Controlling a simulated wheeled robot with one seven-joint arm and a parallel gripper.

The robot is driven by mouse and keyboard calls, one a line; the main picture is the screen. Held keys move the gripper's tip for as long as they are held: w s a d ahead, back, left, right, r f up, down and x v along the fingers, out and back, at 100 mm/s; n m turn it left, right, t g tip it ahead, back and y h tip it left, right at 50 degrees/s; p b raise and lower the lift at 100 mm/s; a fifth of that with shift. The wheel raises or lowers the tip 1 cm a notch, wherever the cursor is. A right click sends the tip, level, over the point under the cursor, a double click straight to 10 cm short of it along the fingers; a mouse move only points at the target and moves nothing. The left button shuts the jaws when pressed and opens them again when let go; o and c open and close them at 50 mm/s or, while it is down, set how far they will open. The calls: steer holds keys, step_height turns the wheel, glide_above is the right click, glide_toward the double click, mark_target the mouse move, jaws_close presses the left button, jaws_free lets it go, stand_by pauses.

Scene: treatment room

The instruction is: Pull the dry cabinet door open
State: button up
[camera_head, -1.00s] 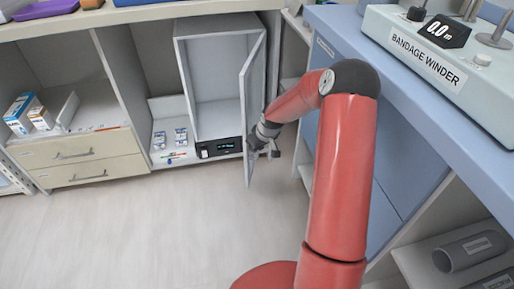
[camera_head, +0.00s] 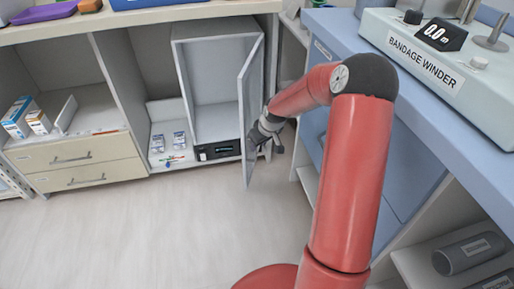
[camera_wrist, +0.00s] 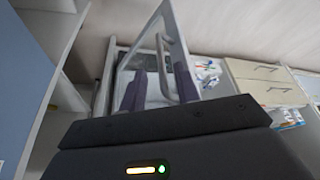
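The dry cabinet (camera_head: 217,88) is a pale grey box on the low shelf, with a dark display panel (camera_head: 217,150) below its empty interior. Its framed glass door (camera_head: 253,105) stands swung open, jutting toward the room on the cabinet's right side. My gripper (camera_head: 272,138) is at the right, outer side of the door, partly hidden behind its edge. In the wrist view, the door (camera_wrist: 128,62) is ahead, with its bar handle (camera_wrist: 164,58) between my two dark fingers (camera_wrist: 160,92). The fingers are apart; I see no clamping on the handle.
A blue-topped counter with the bandage winder (camera_head: 430,50) runs along the right, close to my arm. Drawers (camera_head: 80,165) and small medicine boxes (camera_head: 20,115) are at the left. Small packs (camera_head: 168,142) lie left of the cabinet. The floor (camera_head: 150,235) in front is clear.

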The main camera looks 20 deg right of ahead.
steer(key=shift+v, duration=1.35)
steer(key=shift+r, duration=0.1)
steer(key=s+a+r+m+h, duration=0.1)
steer(key=s+a+r+h, duration=0.4)
steer(key=s+r, duration=1.15)
steer(key=s+a+r+m+y, duration=0.1)
steer(key=s+a+r, duration=0.1)
steer(key=s, duration=0.6)
steer(key=s+a+r+m+t+y, duration=0.1)
steer(key=s+a+r+y, duration=0.1)
steer(key=s, duration=0.6)
steer(key=shift+a+m+y, duration=0.3)
steer(key=shift+a, duration=0.45)
